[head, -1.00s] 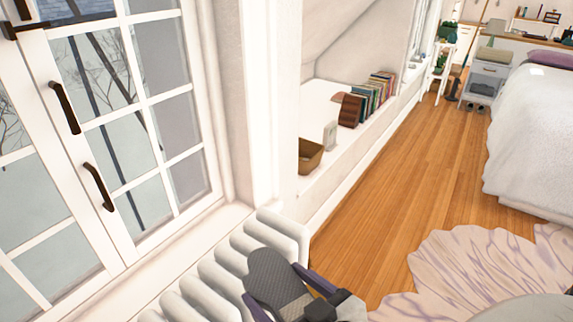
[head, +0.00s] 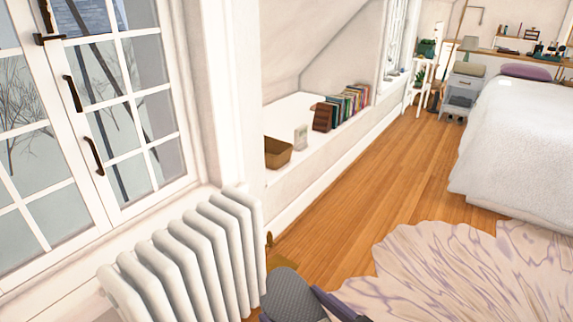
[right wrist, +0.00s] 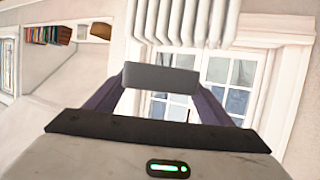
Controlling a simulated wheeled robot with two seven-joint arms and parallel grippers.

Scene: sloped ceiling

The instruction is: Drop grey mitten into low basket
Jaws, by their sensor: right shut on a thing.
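The grey mitten (head: 284,294) is at the bottom of the head view, dark grey and textured. My right gripper (right wrist: 160,82) is shut on it; the mitten sits between the purple fingers in the right wrist view (right wrist: 160,77). In the head view the mitten is held in front of the radiator's right end, its lower part cut off by the frame edge. A brown basket (head: 278,153) stands on the white ledge beyond the radiator. A tan-brown object (head: 284,268) on the floor is partly hidden behind the mitten; I cannot tell if it is a basket. My left gripper is out of view.
A white radiator (head: 195,262) stands under the window (head: 100,110) at left. The ledge (head: 300,172) also holds a small pale object and a row of books (head: 352,102). A pale rug (head: 450,270) and a bed (head: 515,140) are at right. Wooden floor (head: 385,185) between is clear.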

